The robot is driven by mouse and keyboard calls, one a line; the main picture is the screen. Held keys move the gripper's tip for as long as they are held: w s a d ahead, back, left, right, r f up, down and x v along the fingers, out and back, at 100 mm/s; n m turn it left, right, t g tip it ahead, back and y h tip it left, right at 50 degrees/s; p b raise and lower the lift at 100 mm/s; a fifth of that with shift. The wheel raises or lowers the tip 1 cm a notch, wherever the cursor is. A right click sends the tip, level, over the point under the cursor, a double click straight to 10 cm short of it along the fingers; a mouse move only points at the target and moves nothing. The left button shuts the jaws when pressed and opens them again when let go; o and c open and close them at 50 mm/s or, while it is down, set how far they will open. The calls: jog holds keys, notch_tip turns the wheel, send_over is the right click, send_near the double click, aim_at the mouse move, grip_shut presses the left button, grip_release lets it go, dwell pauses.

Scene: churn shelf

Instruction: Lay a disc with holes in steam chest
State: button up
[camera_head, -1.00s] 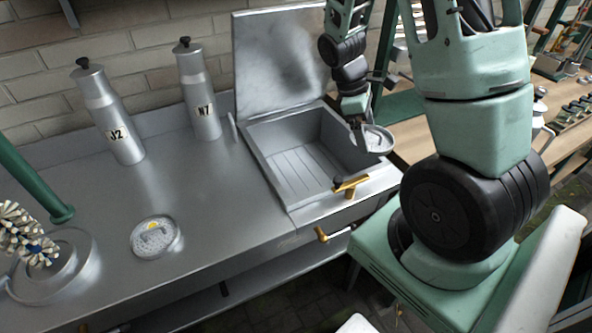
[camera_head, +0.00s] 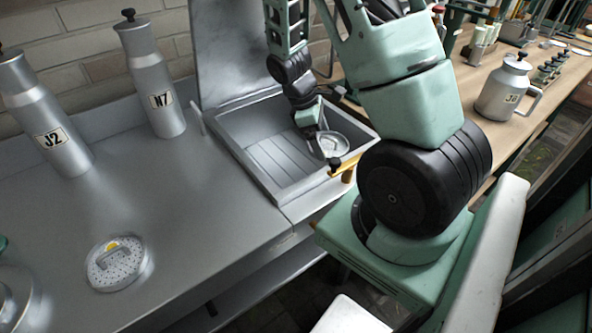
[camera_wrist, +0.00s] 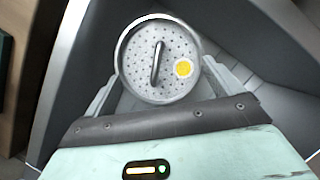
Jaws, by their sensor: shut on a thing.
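The steam chest (camera_head: 217,135) is an open grey metal box with a ribbed floor, set in the counter. Its lid (camera_head: 235,50) stands raised at the back. My gripper (camera_head: 322,132) is shut on a round pale disc with holes (camera_head: 333,148), above the right part of the chest. In the wrist view, the held disc (camera_wrist: 140,75) shows a small bar handle and a yellow dot. It lies between the two fingers of my gripper (camera_wrist: 162,82), over the grey chest interior. A second disc with holes (camera_head: 125,265) lies on the counter at the left.
Metal bottles labelled J2 (camera_head: 45,120) and N7 (camera_head: 150,85) stand on the counter behind. A brass handle (camera_head: 348,168) sits at the chest's front right. A lidded can (camera_head: 505,88) stands on the wooden bench at right. The counter between bottles and second disc is clear.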

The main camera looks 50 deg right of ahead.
notch_tip(320, 180, down, 9)
jog(key=shift+f, duration=0.15)
dwell(0.4)
